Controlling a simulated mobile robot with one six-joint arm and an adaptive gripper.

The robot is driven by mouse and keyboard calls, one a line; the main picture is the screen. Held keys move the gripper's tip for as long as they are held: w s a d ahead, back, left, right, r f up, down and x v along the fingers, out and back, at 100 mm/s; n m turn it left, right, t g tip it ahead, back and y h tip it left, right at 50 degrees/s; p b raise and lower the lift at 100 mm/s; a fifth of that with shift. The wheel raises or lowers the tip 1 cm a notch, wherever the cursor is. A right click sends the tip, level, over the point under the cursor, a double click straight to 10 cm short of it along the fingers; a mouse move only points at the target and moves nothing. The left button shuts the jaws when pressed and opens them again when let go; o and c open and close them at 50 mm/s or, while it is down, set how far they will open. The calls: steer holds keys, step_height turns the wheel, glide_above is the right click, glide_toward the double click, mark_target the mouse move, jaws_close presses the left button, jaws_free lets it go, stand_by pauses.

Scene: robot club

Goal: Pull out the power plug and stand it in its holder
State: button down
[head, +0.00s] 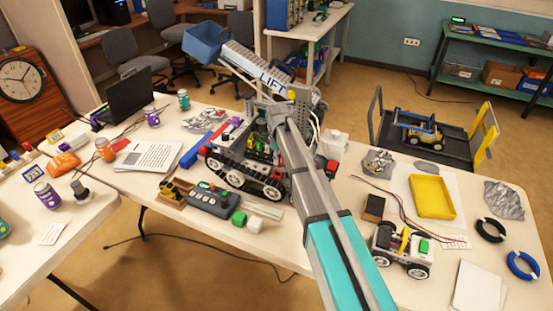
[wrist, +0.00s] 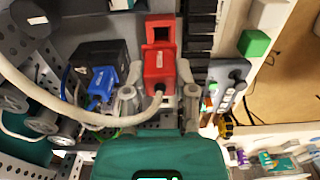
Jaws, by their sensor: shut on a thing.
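In the wrist view, my gripper (wrist: 160,90) has one finger on each side of a red plug (wrist: 158,66) and is shut on it. A pale cable runs from the plug's near end and loops to the left. A red housing with a dark opening (wrist: 161,32) is directly beyond the plug; I cannot tell whether they are still joined. In the head view, my arm reaches to the grey tracked robot model (head: 232,176), and its parts hide the plug and fingertips. I cannot clearly identify the plug's holder.
A blue plug (wrist: 101,84) sits by a black block left of my gripper. A grey control box (head: 214,199), a green block (head: 239,218) and a yellow-black item on a wooden block (head: 174,190) lie before the model. A yellow tray (head: 432,196) stands to the right.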

mark_target(278, 166)
steer(key=shift+f, duration=0.3)
steer(key=shift+f+b, duration=0.8)
steer(key=shift+b, duration=0.3)
steer(key=shift+s+f+b, duration=0.1)
steer(key=shift+f+b, duration=0.95)
stand_by(2.4)
steer(key=shift+c, duration=1.7)
jaws_free()
steer(key=shift+r, duration=0.2)
steer(key=shift+r+p, duration=3.35)
steer(key=shift+p, duration=0.2)
